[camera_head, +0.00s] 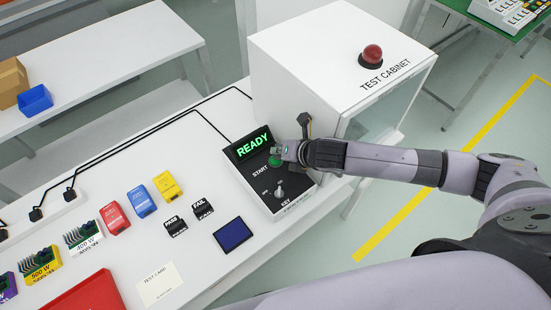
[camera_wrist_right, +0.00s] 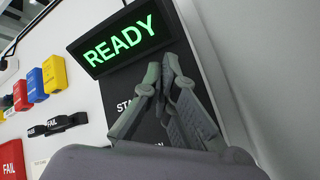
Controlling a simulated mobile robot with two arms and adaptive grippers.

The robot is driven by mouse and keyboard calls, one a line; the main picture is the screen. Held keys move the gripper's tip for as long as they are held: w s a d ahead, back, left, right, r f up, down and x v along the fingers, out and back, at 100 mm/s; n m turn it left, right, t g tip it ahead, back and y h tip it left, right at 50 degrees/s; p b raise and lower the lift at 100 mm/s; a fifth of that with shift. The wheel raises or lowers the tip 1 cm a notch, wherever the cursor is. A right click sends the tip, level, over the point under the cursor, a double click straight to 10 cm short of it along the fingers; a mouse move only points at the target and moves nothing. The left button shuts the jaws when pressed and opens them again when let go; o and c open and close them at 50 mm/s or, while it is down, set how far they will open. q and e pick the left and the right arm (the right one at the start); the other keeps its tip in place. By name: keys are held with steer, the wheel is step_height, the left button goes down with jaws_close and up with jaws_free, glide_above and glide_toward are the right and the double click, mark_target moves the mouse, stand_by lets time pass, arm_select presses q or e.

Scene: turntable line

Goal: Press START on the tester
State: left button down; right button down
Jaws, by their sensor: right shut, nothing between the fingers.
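The tester (camera_head: 268,203) is a black box on the white table with a lit display (camera_head: 254,144) reading READY in green. The display also shows large in the right wrist view (camera_wrist_right: 124,39). A green START button (camera_head: 274,162) shows partly beside the START label, under my right gripper (camera_head: 279,153). That gripper is shut and empty, its fingertips (camera_wrist_right: 168,72) together over the START area. In the wrist view the fingers hide the button. I cannot tell whether they touch it. A key switch (camera_head: 280,189) sits below, near the label KEY. My left gripper is not in view.
A white test cabinet (camera_head: 300,60) with a red dome (camera_head: 371,55) stands right behind the tester. PASS (camera_head: 174,225) and FAIL (camera_head: 201,208) pieces, a dark blue pad (camera_head: 233,235), a test card (camera_head: 159,284) and coloured blocks lie to the left.

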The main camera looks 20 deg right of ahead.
steer(key=shift+f, duration=0.45)
steer(key=shift+r, duration=0.1)
stand_by(0.4)
steer(key=shift+r+p, duration=0.75)
steer(key=shift+p, duration=0.2)
step_height(320, 180, up, 5)
steer(key=p, duration=0.5)
steer(key=shift+r+p, duration=0.1)
steer(key=shift+p, duration=0.25)
steer(key=shift+a, duration=0.1)
